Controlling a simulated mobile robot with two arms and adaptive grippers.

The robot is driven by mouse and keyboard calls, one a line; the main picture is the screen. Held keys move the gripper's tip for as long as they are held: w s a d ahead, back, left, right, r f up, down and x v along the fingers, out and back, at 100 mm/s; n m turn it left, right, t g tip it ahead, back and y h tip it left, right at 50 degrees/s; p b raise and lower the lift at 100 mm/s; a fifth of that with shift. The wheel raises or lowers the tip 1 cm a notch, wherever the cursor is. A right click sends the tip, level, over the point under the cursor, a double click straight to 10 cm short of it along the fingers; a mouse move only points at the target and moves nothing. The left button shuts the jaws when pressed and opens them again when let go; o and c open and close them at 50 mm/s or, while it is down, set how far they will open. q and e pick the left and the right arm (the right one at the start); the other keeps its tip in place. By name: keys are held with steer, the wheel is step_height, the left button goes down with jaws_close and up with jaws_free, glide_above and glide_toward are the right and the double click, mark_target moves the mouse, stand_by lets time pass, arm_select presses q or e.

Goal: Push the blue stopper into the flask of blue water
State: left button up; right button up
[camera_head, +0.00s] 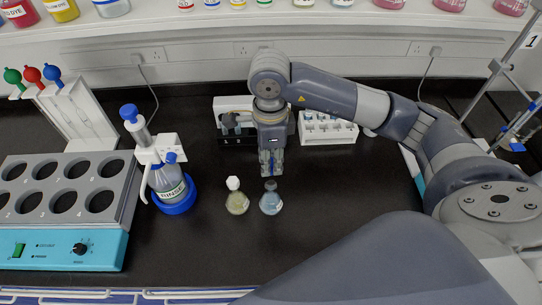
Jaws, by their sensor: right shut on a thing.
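The flask of blue water (271,204) stands on the black bench near the middle, a small round flask with pale blue liquid. A small grey-blue stopper (270,185) shows at its mouth, just below my right gripper. My right gripper (271,168) points down over this flask and is shut on the stopper, though the fingers partly hide the grip. How deep the stopper sits in the neck cannot be told. My left gripper is not in view.
A flask of yellowish liquid with a white stopper (237,203) stands close on the left. A white rack (328,130) stands behind. The bench front is clear.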

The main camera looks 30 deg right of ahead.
mark_target(271, 172)
steer(key=shift+s+d+f+b, duration=0.1)
steer(key=shift+s+f+b, duration=0.2)
steer(key=shift+f, duration=0.25)
steer(key=f, duration=0.1)
steer(key=f+b, duration=0.1)
steer(key=shift+w+f, duration=0.25)
steer(key=shift+f, duration=0.05)
steer(key=shift+f+b, duration=0.5)
steer(key=shift+f, duration=0.2)
arm_select(q)
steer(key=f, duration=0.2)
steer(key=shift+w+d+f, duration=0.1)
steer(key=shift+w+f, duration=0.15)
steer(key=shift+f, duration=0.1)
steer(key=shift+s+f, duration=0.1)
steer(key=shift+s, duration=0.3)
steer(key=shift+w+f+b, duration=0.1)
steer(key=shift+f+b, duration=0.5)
steer(key=shift+b, duration=0.05)
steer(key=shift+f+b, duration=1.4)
arm_select(e)
steer(key=shift+f, duration=1.4)
steer(key=o, duration=0.7)
